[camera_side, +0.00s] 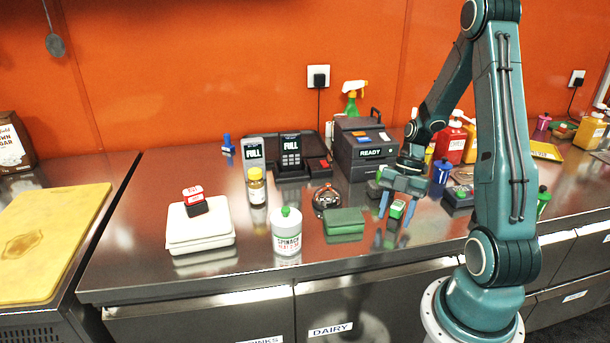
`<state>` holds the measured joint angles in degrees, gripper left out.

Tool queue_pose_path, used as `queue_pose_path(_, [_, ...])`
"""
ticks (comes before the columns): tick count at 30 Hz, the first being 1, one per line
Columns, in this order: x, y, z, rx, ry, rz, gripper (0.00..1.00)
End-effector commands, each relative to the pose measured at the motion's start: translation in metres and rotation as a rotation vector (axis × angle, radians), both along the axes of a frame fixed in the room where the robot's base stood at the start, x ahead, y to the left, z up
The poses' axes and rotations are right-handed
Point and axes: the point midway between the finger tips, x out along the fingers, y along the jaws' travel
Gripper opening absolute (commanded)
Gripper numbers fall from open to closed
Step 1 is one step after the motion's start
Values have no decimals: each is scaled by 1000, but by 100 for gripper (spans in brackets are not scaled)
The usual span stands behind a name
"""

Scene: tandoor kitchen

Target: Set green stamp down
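My gripper (397,210) points down over the steel counter, right of the middle of the picture. A small green stamp (398,208) with a pale label sits between its two fingers. The fingers lie close on either side of it, and my gripper looks shut on it. The stamp is low, near the counter top; I cannot tell whether its underside touches the counter. Its upper part is partly hidden by my gripper.
A green pad tin (344,223) lies just left, beside a round black-and-red object (326,199). A dark printer (364,152) stands behind. A blue-topped stamp (441,172) and a dark box (458,196) are to the right.

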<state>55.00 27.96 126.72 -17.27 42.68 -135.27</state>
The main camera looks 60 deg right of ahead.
Motion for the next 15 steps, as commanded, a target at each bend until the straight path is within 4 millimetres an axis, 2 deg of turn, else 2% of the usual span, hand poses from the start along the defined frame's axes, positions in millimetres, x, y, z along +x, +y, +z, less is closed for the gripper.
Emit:
queue_pose_path(10, [0, 0, 3, -1, -1, 0, 49])
queue_pose_path(15, [1, -5, 14, -2, -3, -1, 49])
